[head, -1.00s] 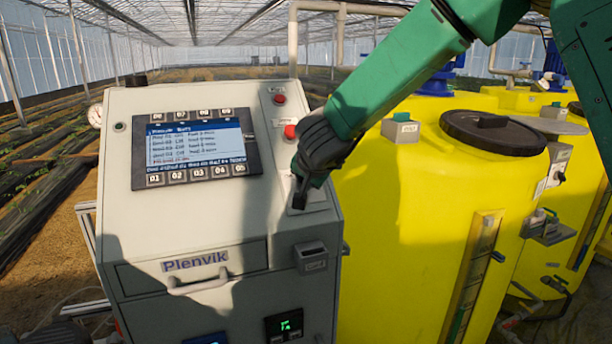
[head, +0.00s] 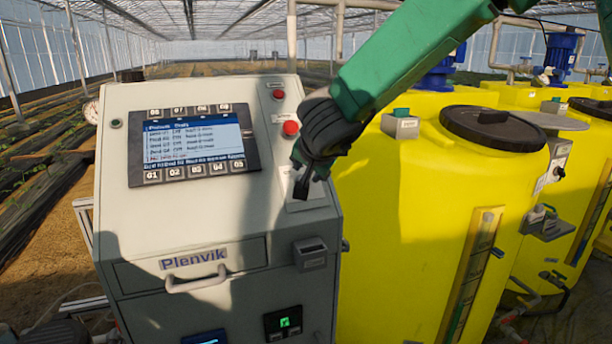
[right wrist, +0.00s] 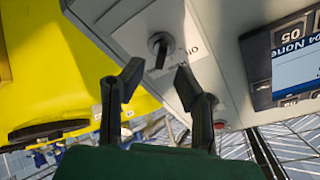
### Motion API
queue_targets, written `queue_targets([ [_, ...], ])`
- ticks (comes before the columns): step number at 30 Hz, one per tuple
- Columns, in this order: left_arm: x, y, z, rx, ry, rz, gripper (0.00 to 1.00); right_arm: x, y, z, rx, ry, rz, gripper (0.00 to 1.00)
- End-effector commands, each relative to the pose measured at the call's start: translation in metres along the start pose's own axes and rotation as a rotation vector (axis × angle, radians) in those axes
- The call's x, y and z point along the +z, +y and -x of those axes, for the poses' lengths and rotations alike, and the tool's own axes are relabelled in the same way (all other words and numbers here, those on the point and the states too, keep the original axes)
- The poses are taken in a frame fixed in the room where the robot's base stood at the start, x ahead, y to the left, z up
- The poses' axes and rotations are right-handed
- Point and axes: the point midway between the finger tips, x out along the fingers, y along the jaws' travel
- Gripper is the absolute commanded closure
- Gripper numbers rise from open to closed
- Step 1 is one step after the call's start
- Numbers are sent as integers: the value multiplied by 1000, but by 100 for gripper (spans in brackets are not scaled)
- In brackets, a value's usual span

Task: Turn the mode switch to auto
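The mode switch (right wrist: 160,46) is a dark round knob with a lever on a pale label plate, seen in the right wrist view. Printed lettering beside it is only partly legible. My right gripper (right wrist: 157,80) is open, its two fingers apart and the switch lever showing beyond and between their tips. I see no clear contact. In the head view the right gripper (head: 309,186) is over the lower right of the cabinet's sloped top and hides most of the switch. My left gripper is not in view.
The grey cabinet (head: 130,230) carries a display (head: 195,145) with buttons, a red button (head: 291,128) above the switch plate and a drawer handle (head: 196,283). A small box (head: 311,254) sticks out below the plate. Yellow tanks (head: 390,230) stand close on the right.

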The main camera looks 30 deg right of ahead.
Motion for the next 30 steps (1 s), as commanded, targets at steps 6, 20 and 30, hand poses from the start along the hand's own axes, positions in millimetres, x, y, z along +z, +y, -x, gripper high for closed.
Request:
queue_targets([
  [6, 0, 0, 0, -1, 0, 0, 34, -2, 0, 45, -1, 2, -1, 72],
  [20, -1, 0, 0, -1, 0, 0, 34, -1, 0, 71, 2, -2, 0, 72],
  [30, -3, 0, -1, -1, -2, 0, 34, -1, 0, 71, 2, -2, -1, 72],
])
